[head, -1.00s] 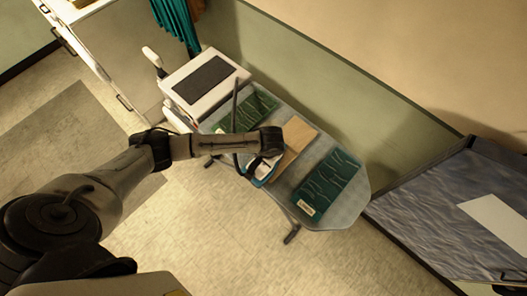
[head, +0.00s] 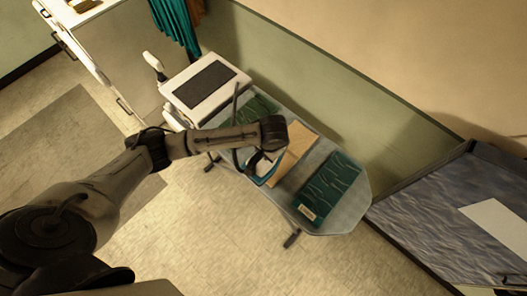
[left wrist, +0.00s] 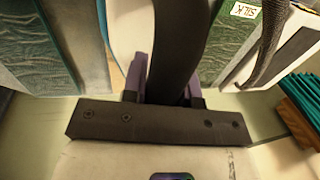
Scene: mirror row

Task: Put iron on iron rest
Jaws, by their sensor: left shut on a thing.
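The iron (head: 259,174), with a blue edge and a dark handle, is mostly hidden under my left arm in the head view, over the middle of the ironing board. In the left wrist view its black handle (left wrist: 178,45) passes between the purple fingers of my left gripper (left wrist: 163,82), which is shut on it. Whether the iron touches the board is hard to tell. The iron rest, a white platform with a dark grey pad (head: 205,84), is at the board's far left end and is empty. My right gripper is not in view.
The grey ironing board (head: 340,214) holds a tan panel (head: 293,151) and a green cloth (head: 327,188) to the right. Another green cloth, labelled SILK (left wrist: 232,40), lies between iron and rest. A dark cord stands near it. The wall runs behind.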

